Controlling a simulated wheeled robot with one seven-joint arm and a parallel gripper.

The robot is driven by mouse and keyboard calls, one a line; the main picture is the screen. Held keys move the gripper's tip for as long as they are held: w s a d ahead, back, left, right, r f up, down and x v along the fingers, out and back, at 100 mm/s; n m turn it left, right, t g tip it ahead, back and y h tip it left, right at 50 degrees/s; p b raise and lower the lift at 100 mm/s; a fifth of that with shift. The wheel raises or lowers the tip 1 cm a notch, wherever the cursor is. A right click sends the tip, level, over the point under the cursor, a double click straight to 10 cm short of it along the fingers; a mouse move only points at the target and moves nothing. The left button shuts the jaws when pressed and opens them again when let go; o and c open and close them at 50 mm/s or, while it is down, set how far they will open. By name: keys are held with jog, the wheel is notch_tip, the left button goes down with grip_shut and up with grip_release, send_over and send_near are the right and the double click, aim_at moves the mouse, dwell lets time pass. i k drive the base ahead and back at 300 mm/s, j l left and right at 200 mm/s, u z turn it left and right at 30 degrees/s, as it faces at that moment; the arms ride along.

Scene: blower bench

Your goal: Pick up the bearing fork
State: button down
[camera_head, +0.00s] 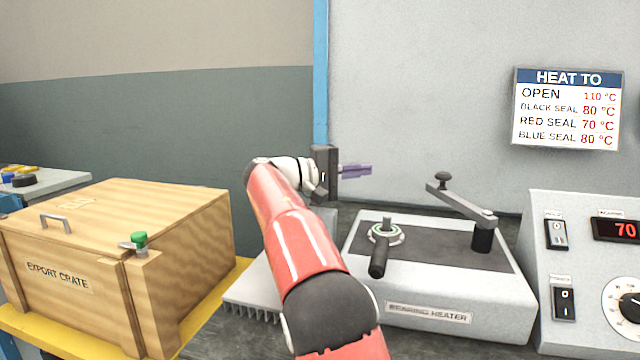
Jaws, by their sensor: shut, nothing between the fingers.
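I cannot make out the bearing fork in this view. My gripper (368,169) is at the end of my red arm, in front of the pale wall and above the left part of the bearing heater. Its purple fingers point right and are shut together with nothing between them. My arm hides part of the bench behind and below it.
The bearing heater (437,318) has a swing arm (462,204) and a black handle on top. Right of it is a control box (592,240) reading 70. A wooden export crate (75,235) stands left. A grey finned block (252,302) sits beside my arm.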

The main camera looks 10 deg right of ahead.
aim_at(379, 259)
jog(key=k+j, duration=0.65)
jog(key=k, duration=0.25)
